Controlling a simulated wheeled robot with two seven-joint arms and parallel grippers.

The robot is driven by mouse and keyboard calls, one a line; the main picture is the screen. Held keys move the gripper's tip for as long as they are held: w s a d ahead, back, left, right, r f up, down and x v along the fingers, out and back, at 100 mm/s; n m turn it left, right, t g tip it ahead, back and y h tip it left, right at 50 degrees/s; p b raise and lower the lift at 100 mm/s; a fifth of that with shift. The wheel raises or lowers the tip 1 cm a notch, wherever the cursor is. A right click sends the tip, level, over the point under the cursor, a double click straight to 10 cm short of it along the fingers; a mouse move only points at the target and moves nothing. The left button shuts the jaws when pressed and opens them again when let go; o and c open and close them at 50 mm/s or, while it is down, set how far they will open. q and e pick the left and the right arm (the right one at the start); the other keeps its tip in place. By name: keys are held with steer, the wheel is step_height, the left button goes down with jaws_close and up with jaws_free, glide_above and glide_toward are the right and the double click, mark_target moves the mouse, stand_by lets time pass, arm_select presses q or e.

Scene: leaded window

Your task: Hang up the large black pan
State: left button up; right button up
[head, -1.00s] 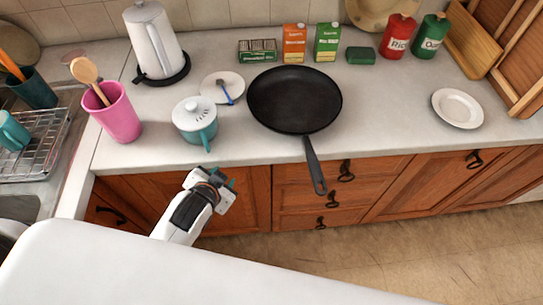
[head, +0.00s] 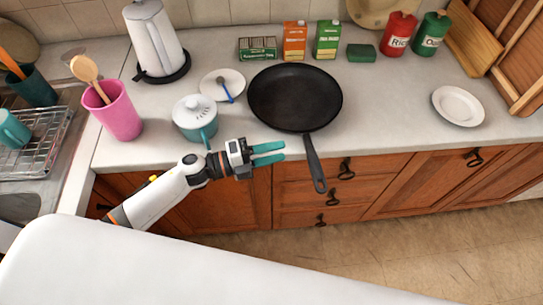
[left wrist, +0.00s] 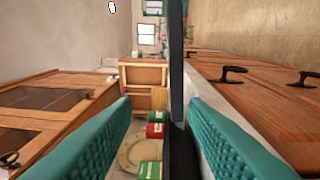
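The large black pan (head: 295,98) lies flat on the counter, with its handle (head: 314,163) sticking out past the front edge. My left gripper (head: 284,152) is open and empty, just left of the handle and apart from it, its teal fingers pointing at it. In the left wrist view, the dark handle (left wrist: 176,65) runs upright ahead, between the two spread fingers (left wrist: 165,125). My right gripper is not in view. No hook or hanging place for the pan can be made out.
A lidded white-and-teal pot (head: 195,118) stands close behind my left wrist. A pink utensil cup (head: 112,112), a kettle (head: 156,45) and a small plate (head: 222,85) are further left. The counter right of the pan is clear up to a white plate (head: 459,107).

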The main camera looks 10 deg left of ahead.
mark_target(312, 153)
arm_select(q)
steer(key=shift+m+g, duration=0.8)
steer(key=shift+s+d+f+x, duration=0.1)
steer(key=shift+s+x, duration=0.1)
steer(key=shift+x, duration=1.4)
steer(key=shift+s+d+f+x, duration=0.1)
steer(key=shift+s+x, duration=0.05)
steer(key=shift+x, duration=1.45)
steer(key=shift+s+f+x, duration=0.1)
steer(key=shift+s+x, duration=0.1)
steer(key=shift+x, duration=1.4)
jaws_close()
